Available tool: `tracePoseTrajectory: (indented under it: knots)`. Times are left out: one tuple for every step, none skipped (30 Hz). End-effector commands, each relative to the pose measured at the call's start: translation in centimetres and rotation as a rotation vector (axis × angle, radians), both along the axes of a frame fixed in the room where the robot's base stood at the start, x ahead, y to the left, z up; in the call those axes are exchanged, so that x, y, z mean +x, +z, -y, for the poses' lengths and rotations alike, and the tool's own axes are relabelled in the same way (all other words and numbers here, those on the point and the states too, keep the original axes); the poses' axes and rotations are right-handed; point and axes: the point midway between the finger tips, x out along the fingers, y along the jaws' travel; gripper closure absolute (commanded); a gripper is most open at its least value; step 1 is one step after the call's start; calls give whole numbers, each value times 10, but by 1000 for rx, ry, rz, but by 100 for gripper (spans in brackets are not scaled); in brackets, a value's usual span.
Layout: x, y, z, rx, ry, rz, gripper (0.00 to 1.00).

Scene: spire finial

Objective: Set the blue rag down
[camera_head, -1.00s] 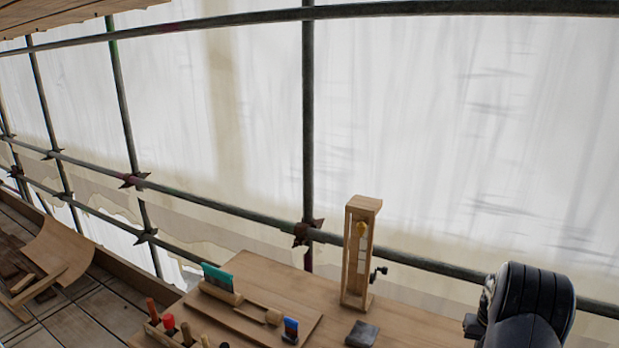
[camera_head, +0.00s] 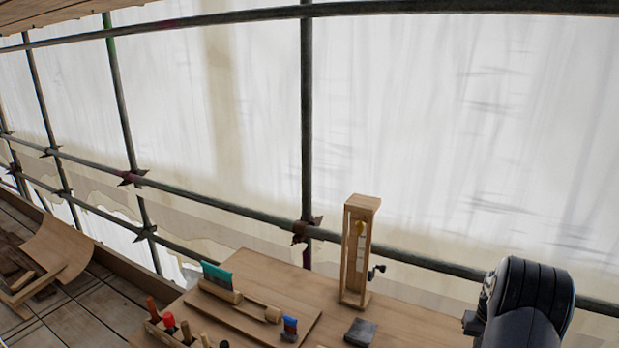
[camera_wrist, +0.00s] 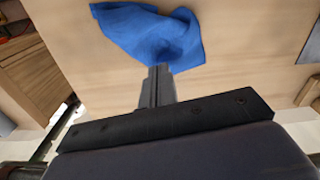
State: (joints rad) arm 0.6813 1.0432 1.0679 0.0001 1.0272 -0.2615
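The blue rag (camera_wrist: 150,32) is in the upper middle of the wrist view, spread unevenly with folds gathered near my fingertips. My gripper (camera_wrist: 160,72) has its two fingers close together, with the tips at the rag's lower edge. It appears shut on the rag. A pale wooden surface (camera_wrist: 235,75) lies behind the rag; I cannot tell whether the rag touches it.
In the head view, the wooden bench (camera_head: 400,325) holds an upright wooden frame with a crank (camera_head: 356,252), a dark grey block (camera_head: 361,332), and a board (camera_head: 255,320) with tools. Scaffold poles (camera_head: 307,130) and pale sheeting stand behind it.

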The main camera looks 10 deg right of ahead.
Motion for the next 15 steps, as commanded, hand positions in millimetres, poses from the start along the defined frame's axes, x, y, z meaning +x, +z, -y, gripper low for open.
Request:
tracePoseTrajectory:
  knots:
    - [-14,-2,4,3,-7,-5,100]
    - [-20,-1,5,3,-7,-4,100]
    - [-28,0,8,3,-6,-3,100]
    - [-34,1,9,3,-7,-3,100]
    - [-39,2,11,3,-7,-4,100]
    - [-47,3,13,3,-5,-3,100]
    - [-53,3,15,2,-6,-2,100]
    - [-59,4,16,3,-7,-3,100]
    - [-66,5,18,3,-5,-3,100]
    - [-72,6,20,3,-6,-3,100]
    - [-78,6,21,3,-7,-3,100]
    - [-85,7,23,2,-5,-2,100]
    - [-91,8,25,2,-7,-2,100]
    - [-97,9,26,2,-7,-2,100]
    - [-105,9,28,3,-6,-3,100]
